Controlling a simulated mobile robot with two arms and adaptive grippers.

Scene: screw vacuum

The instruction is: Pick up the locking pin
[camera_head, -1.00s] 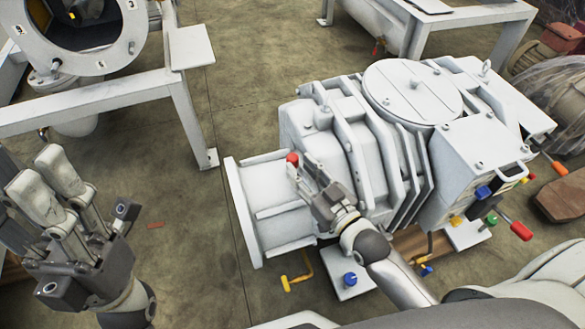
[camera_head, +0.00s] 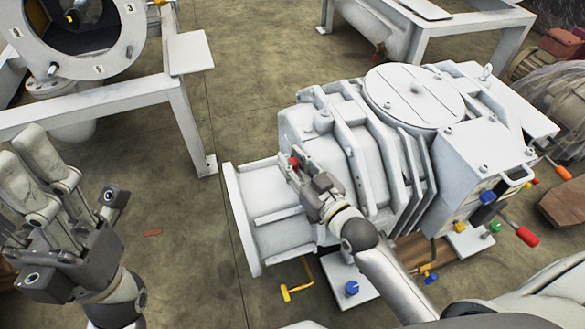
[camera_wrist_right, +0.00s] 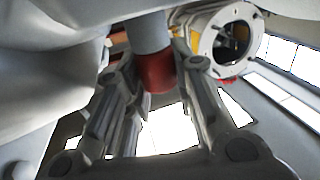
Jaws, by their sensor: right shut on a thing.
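The locking pin, seen as a red piece (camera_head: 293,162), is at the left part of the big white vacuum pump (camera_head: 360,150). My right gripper (camera_head: 298,170) is at the red piece and shut on it. In the right wrist view the red piece (camera_wrist_right: 155,72) shows as a collar on a grey round shaft, with the right gripper's fingers (camera_wrist_right: 157,80) on both sides. The fingers hide much of the pin, and I cannot tell whether it is still seated. My left gripper (camera_head: 75,185) is open and empty at the far left, with its fingers spread upward.
A white frame with a round flanged opening (camera_head: 75,35) stands at the upper left. Colored knobs and handles stick out at the pump's right end, including a red handle (camera_head: 528,236). A yellow hooked handle (camera_head: 297,285) is below the flange.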

